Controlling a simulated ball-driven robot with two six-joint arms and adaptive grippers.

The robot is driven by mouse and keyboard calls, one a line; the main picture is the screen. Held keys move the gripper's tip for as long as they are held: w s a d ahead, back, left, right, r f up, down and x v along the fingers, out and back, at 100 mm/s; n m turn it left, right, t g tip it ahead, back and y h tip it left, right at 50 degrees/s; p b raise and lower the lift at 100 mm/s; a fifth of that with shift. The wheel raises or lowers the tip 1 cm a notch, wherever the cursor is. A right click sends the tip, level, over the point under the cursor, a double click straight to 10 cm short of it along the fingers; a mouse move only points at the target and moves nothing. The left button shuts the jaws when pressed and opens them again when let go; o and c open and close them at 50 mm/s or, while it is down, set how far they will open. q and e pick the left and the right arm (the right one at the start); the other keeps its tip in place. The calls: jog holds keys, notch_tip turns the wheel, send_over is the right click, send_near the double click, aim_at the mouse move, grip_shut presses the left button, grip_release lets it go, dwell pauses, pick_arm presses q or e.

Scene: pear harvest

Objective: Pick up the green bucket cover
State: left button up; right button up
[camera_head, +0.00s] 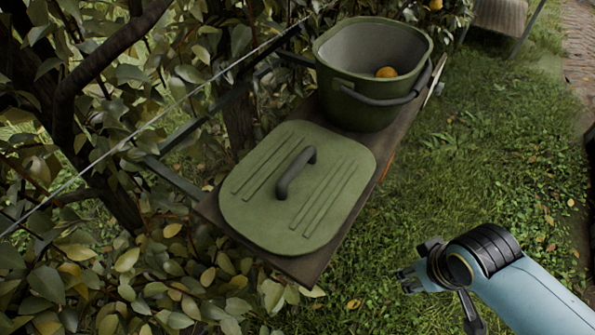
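The green bucket cover (327,187) lies flat on a dark wooden board (297,264) in the middle of the head view. It has a dark grey arched handle (294,174) at its centre and raised ribs on both sides. My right gripper (404,281) is to the lower right of the cover, over the grass and apart from it. Its fingers are small and seen at an angle, so its opening is unclear. My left gripper is not in view.
A green bucket (352,110) with a grey handle stands on the board behind the cover, with an orange-yellow fruit (386,72) inside. Leafy branches and a thin wire (150,121) crowd the left. Open grass (480,180) lies to the right.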

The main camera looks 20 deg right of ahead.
jog(key=w+a+r+m+t+y+p, duration=0.1)
jog(key=w+a+r, duration=0.15)
jog(key=r, duration=0.65)
jog(key=w+a+r+m+p, duration=0.2)
jog(key=w+r, duration=0.2)
jog(key=r, duration=0.4)
jog(key=m+t+y+b, duration=0.15)
jog(key=m+y, duration=0.25)
jog(key=m, duration=0.4)
send_near(297, 166)
jog(key=x, duration=0.5)
jog(key=shift+s+a+f, duration=0.15)
jog(key=shift+s+a, duration=0.05)
jog(key=x, duration=0.6)
jog(key=shift+w+d, duration=0.15)
grip_shut()
